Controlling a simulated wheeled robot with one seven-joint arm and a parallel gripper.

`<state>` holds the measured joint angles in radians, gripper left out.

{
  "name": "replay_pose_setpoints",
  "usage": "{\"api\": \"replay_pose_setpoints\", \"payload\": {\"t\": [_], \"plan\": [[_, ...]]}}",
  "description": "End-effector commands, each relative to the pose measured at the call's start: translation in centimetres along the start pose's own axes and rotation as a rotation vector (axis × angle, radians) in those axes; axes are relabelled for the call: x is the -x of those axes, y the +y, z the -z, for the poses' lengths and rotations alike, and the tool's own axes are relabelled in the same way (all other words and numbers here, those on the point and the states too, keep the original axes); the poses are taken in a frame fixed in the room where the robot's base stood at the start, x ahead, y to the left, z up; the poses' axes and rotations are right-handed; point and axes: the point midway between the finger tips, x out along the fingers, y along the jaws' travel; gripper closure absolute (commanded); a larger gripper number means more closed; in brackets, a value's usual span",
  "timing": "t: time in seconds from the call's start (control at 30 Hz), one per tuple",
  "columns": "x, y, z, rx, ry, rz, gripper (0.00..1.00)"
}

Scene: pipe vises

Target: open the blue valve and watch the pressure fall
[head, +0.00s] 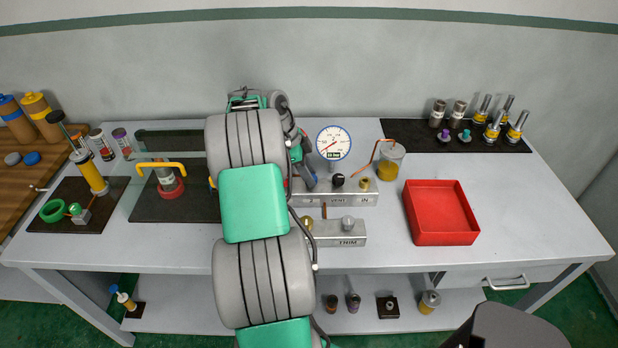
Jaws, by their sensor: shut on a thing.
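A grey metal manifold block (330,199) lies at mid-table, with "VENT" and "IN" lettering on its front. A small blue part, apparently the blue valve (311,181), shows at its left end, beside my arm. My gripper (302,164) is at that end, shut on the blue valve; my own arm hides most of the jaws and the contact. A round white pressure gauge (333,143) stands upright behind the block. Its red needle slants to the lower left; the numbers are too small to read.
A lower "TRIM" block (342,233) sits in front of the manifold. A jar of yellow liquid (390,162) with a copper tube and a red tray (441,238) are to the right. Dark mats with fittings lie left (150,212) and back right (400,129).

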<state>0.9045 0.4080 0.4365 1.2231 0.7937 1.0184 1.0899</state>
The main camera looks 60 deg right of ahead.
Motion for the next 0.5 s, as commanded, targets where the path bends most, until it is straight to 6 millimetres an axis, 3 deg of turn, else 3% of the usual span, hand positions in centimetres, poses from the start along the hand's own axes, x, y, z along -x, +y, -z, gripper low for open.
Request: {"api": "replay_pose_setpoints", "payload": {"t": [0.5], "plan": [[-0.37,0.29,-0.03,0.44,0.0,0.188,1.0]]}}
